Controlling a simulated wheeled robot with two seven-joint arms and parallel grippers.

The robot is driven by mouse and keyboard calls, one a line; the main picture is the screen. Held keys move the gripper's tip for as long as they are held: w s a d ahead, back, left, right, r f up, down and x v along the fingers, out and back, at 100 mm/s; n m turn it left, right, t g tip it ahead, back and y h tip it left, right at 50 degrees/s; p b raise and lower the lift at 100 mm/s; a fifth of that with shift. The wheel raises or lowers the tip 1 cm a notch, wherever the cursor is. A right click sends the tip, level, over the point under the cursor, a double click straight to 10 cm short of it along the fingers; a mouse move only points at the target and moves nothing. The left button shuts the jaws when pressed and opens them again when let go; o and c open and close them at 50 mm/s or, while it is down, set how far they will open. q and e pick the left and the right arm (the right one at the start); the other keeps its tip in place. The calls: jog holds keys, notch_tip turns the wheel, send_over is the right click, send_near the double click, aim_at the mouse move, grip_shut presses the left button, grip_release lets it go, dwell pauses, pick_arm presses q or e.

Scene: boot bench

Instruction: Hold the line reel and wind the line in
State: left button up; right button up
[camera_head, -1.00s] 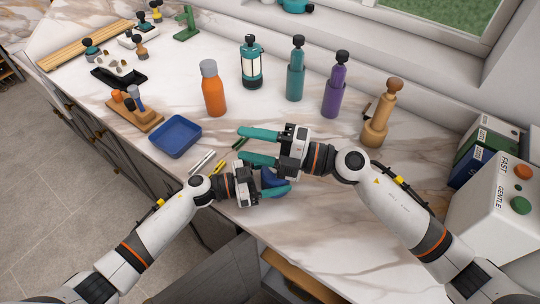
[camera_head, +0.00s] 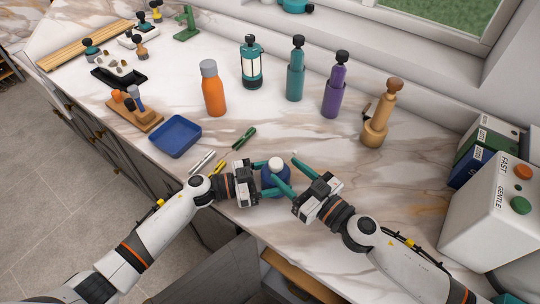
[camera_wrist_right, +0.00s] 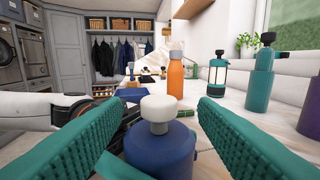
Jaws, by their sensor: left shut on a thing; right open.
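The line reel (camera_head: 271,180) is a dark blue round body with a white knob (camera_head: 276,164) on top. It stands near the counter's front edge. My left gripper (camera_head: 270,178) is shut on the reel's body from the left, its teal fingers partly hiding it. My right gripper (camera_head: 289,173) is open to the right of the reel, its fingers pointing toward it. In the right wrist view, the reel (camera_wrist_right: 170,152) and its white knob (camera_wrist_right: 159,112) sit between the two spread teal fingers, with gaps beside the knob.
A green marker (camera_head: 244,137), a yellow one (camera_head: 219,166) and a blue tray (camera_head: 176,136) lie left of the reel.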

jog(key=x, duration=0.7)
jog(key=c, duration=1)
